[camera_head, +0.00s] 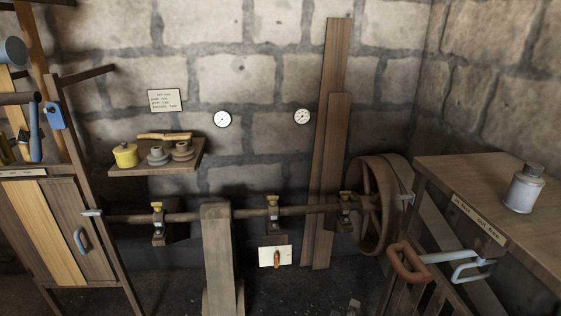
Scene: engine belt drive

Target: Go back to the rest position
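Neither of my grippers shows in the head view. A line shaft (250,213) runs level across the room, carried by several brackets with yellow tops. A large wooden pulley wheel (373,205) sits at its right end. A wide belt or post (218,260) comes down from the middle of the shaft. A lever with a red-brown grip (407,264) sits at the front of the right bench. A small white plate with a red-orange switch (276,257) is below the shaft.
The right bench (455,185) carries a grey metal can (523,189). A wooden cabinet (60,230) with a blue-grey handle stands at left. A wall shelf (155,170) holds a yellow pot (125,155) and grey parts. Tall boards (328,150) lean on the stone wall.

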